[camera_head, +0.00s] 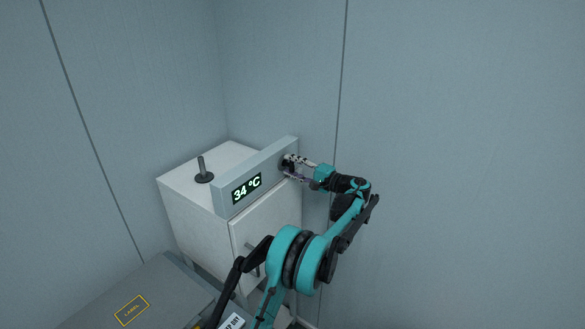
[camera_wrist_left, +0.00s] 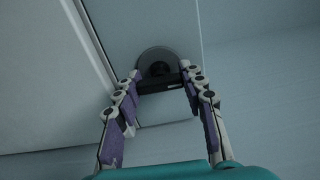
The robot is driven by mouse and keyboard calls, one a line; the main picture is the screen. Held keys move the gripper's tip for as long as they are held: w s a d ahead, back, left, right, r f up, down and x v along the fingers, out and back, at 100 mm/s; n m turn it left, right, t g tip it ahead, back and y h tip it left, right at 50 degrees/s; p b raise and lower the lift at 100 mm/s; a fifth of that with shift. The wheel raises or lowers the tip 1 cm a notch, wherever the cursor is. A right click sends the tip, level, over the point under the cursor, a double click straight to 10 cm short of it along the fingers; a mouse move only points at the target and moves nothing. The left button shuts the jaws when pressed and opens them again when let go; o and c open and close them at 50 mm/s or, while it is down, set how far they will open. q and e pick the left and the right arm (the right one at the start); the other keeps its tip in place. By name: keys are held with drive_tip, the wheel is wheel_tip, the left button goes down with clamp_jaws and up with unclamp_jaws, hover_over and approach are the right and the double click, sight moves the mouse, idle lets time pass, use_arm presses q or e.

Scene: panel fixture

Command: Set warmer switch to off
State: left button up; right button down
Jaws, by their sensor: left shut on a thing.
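The warmer switch, a dark rotary knob (camera_wrist_left: 158,84) on a round grey disc (camera_wrist_left: 154,58), sits on the front panel (camera_head: 273,163) of a white cabinet. It is at the right end of the panel, to the right of a green display (camera_head: 246,188) reading 34 °C. My left gripper (camera_head: 288,168) reaches the knob from the front right. In the wrist view its two fingertips (camera_wrist_left: 160,82) are on either side of the knob, shut on it. The fingers partly hide the knob in the head view. No off marking is readable. My right gripper is not in view.
An upright grey lever (camera_head: 203,168) stands on the cabinet top. The cabinet door (camera_head: 268,219) has a handle, partly behind my left arm. A grey box (camera_head: 165,292) with a yellow-framed label is at the lower left. Walls stand close behind the cabinet.

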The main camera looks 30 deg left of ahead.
use_arm(q)
drive_tip(key=shift+n, duration=0.4)
drive_tip(key=o, duration=1.2)
drive_tip(key=d, duration=0.8)
drive_tip(key=s+d, duration=0.1)
drive_tip(key=d, duration=0.3)
